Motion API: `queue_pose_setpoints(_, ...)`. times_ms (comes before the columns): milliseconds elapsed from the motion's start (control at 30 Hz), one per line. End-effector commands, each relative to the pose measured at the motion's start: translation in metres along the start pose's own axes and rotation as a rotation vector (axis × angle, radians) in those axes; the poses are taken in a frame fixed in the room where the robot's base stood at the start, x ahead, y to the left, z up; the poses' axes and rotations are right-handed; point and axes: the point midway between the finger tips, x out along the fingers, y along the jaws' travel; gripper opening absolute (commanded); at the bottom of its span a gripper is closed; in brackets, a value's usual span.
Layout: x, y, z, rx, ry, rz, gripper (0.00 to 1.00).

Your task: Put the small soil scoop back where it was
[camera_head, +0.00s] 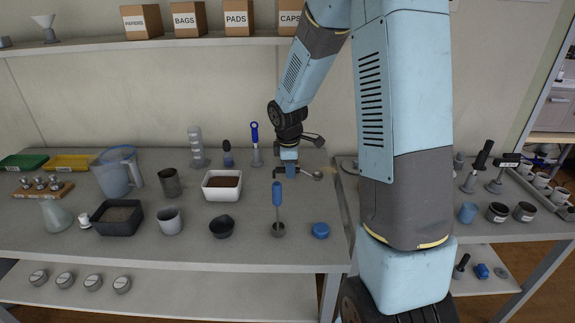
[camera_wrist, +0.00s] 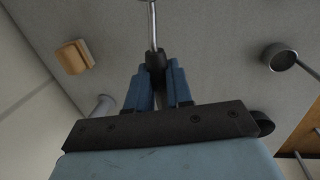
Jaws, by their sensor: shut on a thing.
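My gripper (camera_head: 290,172) is low over the back right part of the bench, beside the column of my arm. In the wrist view its blue fingers (camera_wrist: 157,85) are shut on a slim tool, taken as the small soil scoop (camera_wrist: 152,25), with a dark grip and a thin metal shaft. The shaft leads away from the fingers and out of that view. In the head view a small metal bowl (camera_head: 317,176) shows just right of the fingers, apparently its end. Whether it touches the bench cannot be told.
A blue-handled scoop (camera_head: 277,195) stands in front of my gripper; a blue-handled tool (camera_head: 254,143) stands behind left. A white soil tray (camera_head: 222,194) is left, a blue lid (camera_head: 320,230) front right. The wrist view shows a wooden block (camera_wrist: 75,57) and round metal cup (camera_wrist: 279,57).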

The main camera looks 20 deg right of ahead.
Motion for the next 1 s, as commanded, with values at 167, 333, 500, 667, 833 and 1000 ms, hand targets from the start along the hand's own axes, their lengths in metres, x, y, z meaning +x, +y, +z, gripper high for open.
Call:
queue_pose_setpoints(167, 0.015, -0.004, -0.004, -0.007, 0.0, -0.003, 0.0)
queue_pose_setpoints(333, 0.03, -0.007, -0.005, -0.008, 0.001, -0.002, 0.0)
queue_pose_setpoints(500, 0.045, -0.01, -0.006, -0.008, 0.001, -0.001, 0.0)
queue_pose_setpoints(667, 0.056, -0.012, -0.007, -0.008, 0.001, -0.002, 0.0)
queue_pose_setpoints(833, 0.061, -0.013, -0.007, -0.007, 0.001, -0.001, 0.0)
queue_pose_setpoints(1000, 0.062, -0.013, -0.007, -0.007, 0.001, -0.001, 0.0)
